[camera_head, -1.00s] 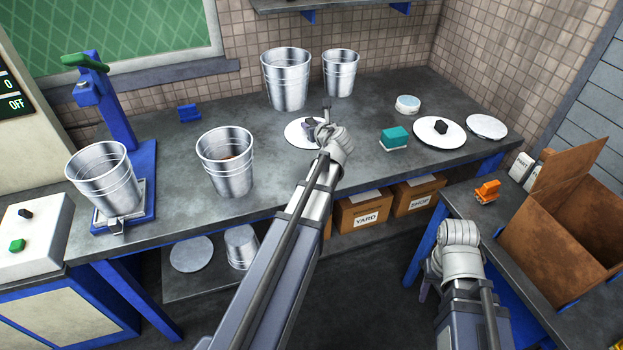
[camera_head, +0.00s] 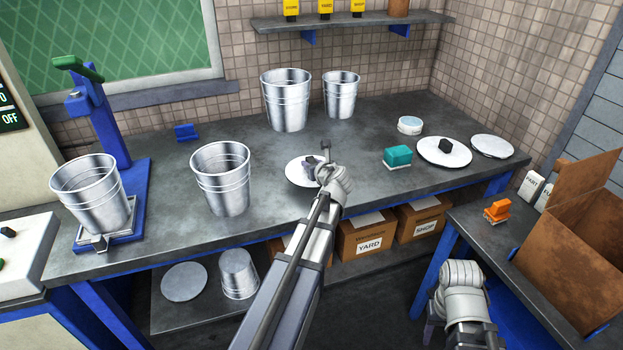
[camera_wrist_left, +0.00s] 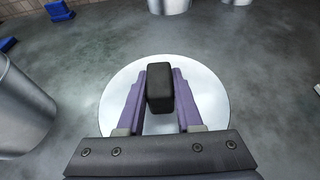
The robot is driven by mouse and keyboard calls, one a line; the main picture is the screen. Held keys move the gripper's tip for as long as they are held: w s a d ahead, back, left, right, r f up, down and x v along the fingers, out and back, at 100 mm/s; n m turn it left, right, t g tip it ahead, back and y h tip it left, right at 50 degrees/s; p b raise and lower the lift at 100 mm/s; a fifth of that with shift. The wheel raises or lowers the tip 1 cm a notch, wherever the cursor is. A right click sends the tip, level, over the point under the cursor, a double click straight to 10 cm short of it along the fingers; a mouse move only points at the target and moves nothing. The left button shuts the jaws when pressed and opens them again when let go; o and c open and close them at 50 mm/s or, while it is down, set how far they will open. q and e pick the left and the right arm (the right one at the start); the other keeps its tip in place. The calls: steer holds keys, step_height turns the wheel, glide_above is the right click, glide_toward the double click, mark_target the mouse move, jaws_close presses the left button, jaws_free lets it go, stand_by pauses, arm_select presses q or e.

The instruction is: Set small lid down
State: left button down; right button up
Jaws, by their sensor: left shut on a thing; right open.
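The small lid (camera_head: 299,174) is a pale round disc with a black block handle (camera_wrist_left: 160,88). It lies flat, low over the middle of the grey bench; I cannot tell whether it touches the top. My left gripper (camera_head: 318,165) is shut on the handle. In the left wrist view its purple fingers (camera_wrist_left: 160,100) stand on either side of the handle, with the disc beneath. My right gripper (camera_head: 434,308) is open, low in front of the side table, its fingers mostly hidden by its wrist.
Metal pails stand left (camera_head: 220,180) and behind (camera_head: 286,100) the lid, and another (camera_head: 92,195) on the blue press. A teal block (camera_head: 397,156), a larger lid (camera_head: 444,152) and a plain disc (camera_head: 492,146) lie to the right. Bare bench surrounds the small lid.

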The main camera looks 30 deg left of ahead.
arm_select(q)
steer(key=shift+f+b, duration=1.95)
steer(key=shift+r, duration=0.15)
steer(key=c, duration=1)
jaws_free()
steer(key=shift+f, duration=0.25)
steer(key=o, duration=0.4)
steer(key=shift+r, duration=0.1)
steer(key=shift+o, duration=0.2)
